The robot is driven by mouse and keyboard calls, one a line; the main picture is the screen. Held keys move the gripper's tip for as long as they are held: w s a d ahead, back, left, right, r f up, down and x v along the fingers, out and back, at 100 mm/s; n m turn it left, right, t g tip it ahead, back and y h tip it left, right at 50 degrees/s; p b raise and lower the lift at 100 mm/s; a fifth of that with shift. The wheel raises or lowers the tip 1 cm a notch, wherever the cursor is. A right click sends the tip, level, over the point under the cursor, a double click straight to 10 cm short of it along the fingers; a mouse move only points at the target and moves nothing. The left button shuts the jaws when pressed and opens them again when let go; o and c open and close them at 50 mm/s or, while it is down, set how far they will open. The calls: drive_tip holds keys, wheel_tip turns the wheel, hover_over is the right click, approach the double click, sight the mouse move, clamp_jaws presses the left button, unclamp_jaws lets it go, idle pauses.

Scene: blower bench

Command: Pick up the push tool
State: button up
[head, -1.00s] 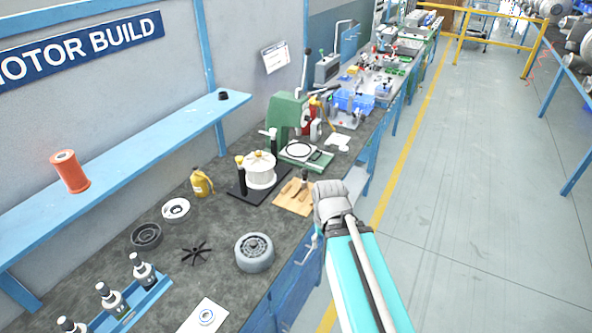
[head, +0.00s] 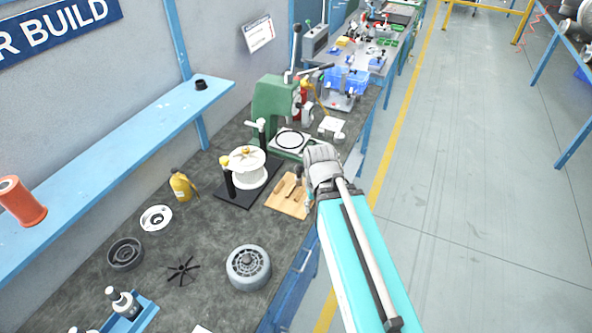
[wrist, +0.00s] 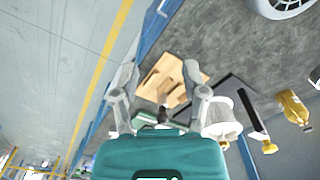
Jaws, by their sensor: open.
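A wooden board (head: 285,207) lies near the front edge of the bench. Narrow tools with dark parts rest on it; one with a dark upright handle (head: 299,174) seems to be the push tool, but I cannot be sure. In the wrist view, the board (wrist: 152,88) shows beyond and between the fingers, with a dark handle (wrist: 162,114) lower between them. My gripper (wrist: 160,70) is open, its two fingers spread wide, with nothing visibly held. In the head view, my wrist is just right of the board, and the fingers are mostly hidden.
A green press (head: 275,103) stands behind the board. A white wound part (head: 247,170) on a black base stands left of it. A yellow bottle (head: 180,185), a grey motor housing (head: 248,268) and a black fan (head: 183,270) are further left. The aisle floor (head: 470,200) is clear.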

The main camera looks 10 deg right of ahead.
drive_tip(key=o, duration=0.3)
drive_tip(key=shift+w, duration=0.1)
drive_tip(key=shift+o, duration=0.7)
drive_tip(key=shift+w, duration=0.15)
drive_tip(key=n+t, duration=0.2)
drive_tip(key=n, duration=1.6)
hover_over(299, 165)
drive_tip(key=s, duration=0.2)
drive_tip(key=shift+r, duration=0.45)
drive_tip(key=shift+f, duration=0.15)
drive_tip(key=f+b, duration=0.2)
drive_tip(key=w+f+b, duration=0.1)
drive_tip(key=f+b, duration=0.5)
drive_tip(key=shift+w+f, duration=0.1)
drive_tip(key=shift+w, duration=0.2)
